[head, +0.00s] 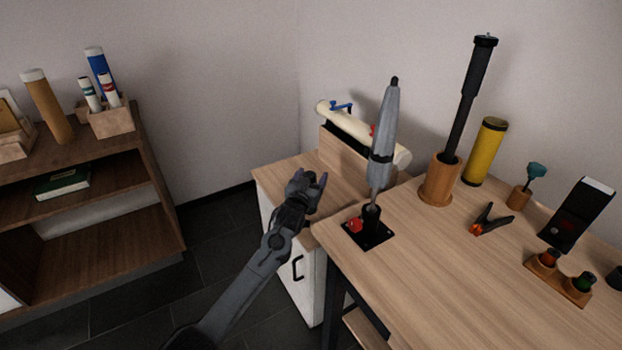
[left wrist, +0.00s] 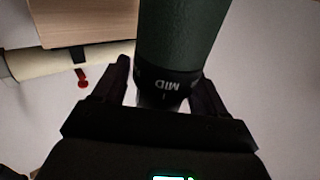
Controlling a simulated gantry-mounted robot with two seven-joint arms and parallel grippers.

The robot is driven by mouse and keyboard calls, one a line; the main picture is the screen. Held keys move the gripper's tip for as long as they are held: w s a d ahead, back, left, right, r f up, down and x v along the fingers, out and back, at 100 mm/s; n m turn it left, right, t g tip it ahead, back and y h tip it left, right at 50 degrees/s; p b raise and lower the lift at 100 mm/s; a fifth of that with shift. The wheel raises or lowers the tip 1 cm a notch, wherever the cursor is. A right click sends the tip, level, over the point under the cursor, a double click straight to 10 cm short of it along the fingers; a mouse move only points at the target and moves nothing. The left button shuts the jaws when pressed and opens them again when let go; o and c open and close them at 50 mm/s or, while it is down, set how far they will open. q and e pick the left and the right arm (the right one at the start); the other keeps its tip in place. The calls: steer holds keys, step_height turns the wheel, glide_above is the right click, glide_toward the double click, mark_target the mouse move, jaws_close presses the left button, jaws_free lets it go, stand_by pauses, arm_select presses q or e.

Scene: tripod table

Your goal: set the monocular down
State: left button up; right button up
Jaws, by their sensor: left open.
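A dark green cylinder (left wrist: 182,35) with a black ring marked "MID" shows large in the left wrist view, likely the monocular. Its ringed end lies between the fingers of my left gripper (left wrist: 165,95), which is open. Whether the fingers touch it is unclear, and its far end is cut off by the frame. In the head view my left gripper (head: 307,182) is in front of the low cabinet, left of the table's corner. I cannot make out the green cylinder there. My right gripper is out of view.
A tall grey tapered object (head: 384,120) stands at the wooden table's (head: 430,270) left corner. A wooden cup (head: 440,185) holds a black pole. The table's front middle is clear.

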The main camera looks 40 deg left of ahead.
arm_select(q)
steer(key=shift+r, duration=0.1)
steer(key=shift+s+r, duration=0.1)
steer(key=shift+s+d+p, duration=0.15)
steer(key=shift+s+p, duration=0.15)
steer(key=shift+p, duration=0.05)
steer(key=p+v, duration=0.5)
steer(key=v, duration=0.5)
steer(key=s+d+f+m+g+h, duration=0.3)
steer(key=s+d+f+g+h, duration=0.25)
steer(key=s+d+f, duration=0.7)
steer(key=s+d+m+g, duration=0.1)
steer(key=s+d+g, duration=0.3)
steer(key=s, duration=0.8)
steer(key=s+d+m+g, duration=0.2)
steer(key=s+d+g, duration=0.2)
steer(key=s, duration=0.8)
steer(key=shift+s+f+h, duration=0.2)
steer(key=shift+h, duration=0.25)
steer(key=shift+d, duration=0.1)
